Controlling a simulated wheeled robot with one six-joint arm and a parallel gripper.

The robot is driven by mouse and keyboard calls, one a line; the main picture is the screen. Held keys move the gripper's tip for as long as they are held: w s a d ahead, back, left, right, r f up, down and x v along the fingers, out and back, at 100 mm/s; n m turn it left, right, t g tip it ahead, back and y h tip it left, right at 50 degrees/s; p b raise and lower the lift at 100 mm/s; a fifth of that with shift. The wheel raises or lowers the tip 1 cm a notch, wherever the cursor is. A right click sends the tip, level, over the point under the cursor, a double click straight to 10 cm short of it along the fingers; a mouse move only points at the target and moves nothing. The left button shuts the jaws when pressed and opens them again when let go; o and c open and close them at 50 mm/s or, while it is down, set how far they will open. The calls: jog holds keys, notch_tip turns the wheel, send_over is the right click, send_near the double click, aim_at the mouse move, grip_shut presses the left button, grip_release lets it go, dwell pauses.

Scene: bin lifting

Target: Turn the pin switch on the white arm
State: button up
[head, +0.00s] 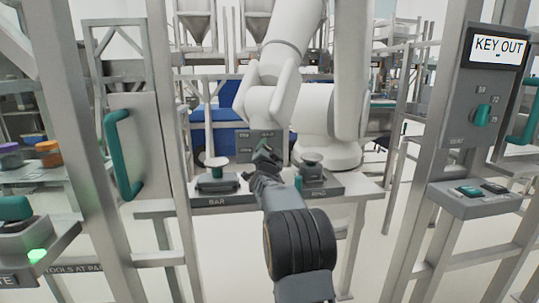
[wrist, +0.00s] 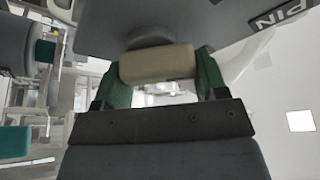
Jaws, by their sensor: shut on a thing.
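The white arm (head: 285,60) hangs down at the back centre of the head view. A grey box (head: 252,144) with small labels sits at its lower end. In the wrist view a grey plate (wrist: 215,22) carries the word PIN, and a beige rounded knob, the pin switch (wrist: 158,64), sits at its lower edge. My gripper (head: 265,155) reaches up to the box's front and hides part of it. In the wrist view its green fingers lie on both sides of the knob, shut on it. The switch's turn angle cannot be read.
Below the white arm stands a table (head: 365,190) with two scale-like devices, one on a base marked BAR (head: 217,201). Metal frame posts rise left and right. A panel (head: 487,85) at right reads KEY OUT. A teal handle (head: 123,155) is at left.

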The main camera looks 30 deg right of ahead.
jog(key=m+g, duration=0.1)
jog(key=m, duration=0.2)
jog(key=m+g+p, duration=0.1)
jog(key=m, duration=0.2)
jog(key=shift+d+m+g+p, duration=0.2)
jog(key=shift+m+g+p, duration=0.1)
jog(key=shift+g, duration=0.1)
jog(key=shift+s+d+f+m+g+y+p, duration=0.15)
jog(key=shift+m+g+p, duration=0.3)
jog(key=shift+m, duration=0.6)
jog(key=shift+w+a+f+m+g+y+p, duration=0.15)
jog(key=shift+m+g+p, duration=0.1)
jog(key=shift+m+p, duration=0.6)
jog(key=shift+s+d+m, duration=0.1)
jog(key=shift+s+m, duration=0.05)
jog(key=shift+m, duration=0.15)
jog(key=o, duration=0.9)
jog(key=shift+o, duration=0.2)
jog(key=v, duration=1.3)
jog(key=shift+s+a, duration=0.25)
jog(key=shift+a, duration=0.05)
